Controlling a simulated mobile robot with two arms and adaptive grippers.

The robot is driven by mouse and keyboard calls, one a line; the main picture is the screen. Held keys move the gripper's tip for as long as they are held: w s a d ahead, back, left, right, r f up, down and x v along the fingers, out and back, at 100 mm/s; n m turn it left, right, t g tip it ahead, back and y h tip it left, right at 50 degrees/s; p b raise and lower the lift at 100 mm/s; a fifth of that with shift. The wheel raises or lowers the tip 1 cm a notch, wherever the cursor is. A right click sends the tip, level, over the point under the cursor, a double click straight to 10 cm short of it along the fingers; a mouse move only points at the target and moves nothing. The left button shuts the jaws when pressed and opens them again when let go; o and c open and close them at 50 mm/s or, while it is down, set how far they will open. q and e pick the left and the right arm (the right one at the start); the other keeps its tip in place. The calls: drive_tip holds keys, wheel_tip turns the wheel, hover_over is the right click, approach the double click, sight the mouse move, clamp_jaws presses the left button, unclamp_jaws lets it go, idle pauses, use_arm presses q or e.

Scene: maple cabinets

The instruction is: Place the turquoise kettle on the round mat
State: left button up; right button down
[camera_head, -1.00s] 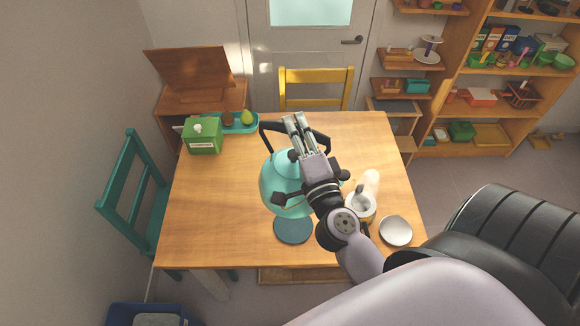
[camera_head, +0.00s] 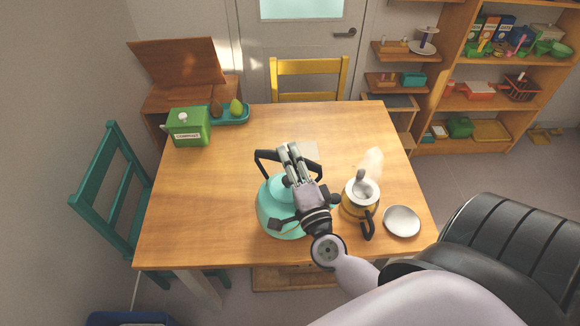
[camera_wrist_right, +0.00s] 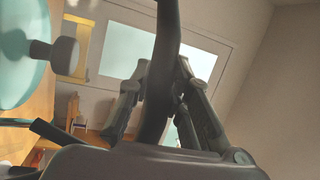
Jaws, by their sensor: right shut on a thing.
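The turquoise kettle (camera_head: 272,210) is upright near the table's front edge, its black handle arching over the lid. My right gripper (camera_head: 288,150) is shut on that handle. In the right wrist view, the fingers (camera_wrist_right: 158,95) close around the dark handle, and part of the kettle body (camera_wrist_right: 20,70) with its lid knob shows at the left. The round mat is hidden now, with the kettle over the spot where it showed earlier. I cannot tell whether the kettle touches the mat or hangs just above it. My left gripper is not in view.
A glass teapot with a grey lid (camera_head: 361,196) stands close right of the kettle, beside a pale round dish (camera_head: 402,221). A green box (camera_head: 188,127) and a teal tray (camera_head: 236,121) with fruit stand at the back left.

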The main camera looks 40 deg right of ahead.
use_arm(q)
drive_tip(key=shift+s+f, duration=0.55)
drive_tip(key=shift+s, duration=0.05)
use_arm(e)
drive_tip(key=shift+f, duration=1.2)
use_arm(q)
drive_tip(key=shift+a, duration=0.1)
use_arm(e)
drive_tip(key=shift+f+b, duration=0.15)
drive_tip(key=shift+b, duration=0.2)
drive_tip(key=c, duration=1.5)
unclamp_jaws()
drive_tip(key=shift+f, duration=0.1)
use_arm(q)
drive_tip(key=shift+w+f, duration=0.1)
use_arm(e)
drive_tip(key=shift+o, duration=0.2)
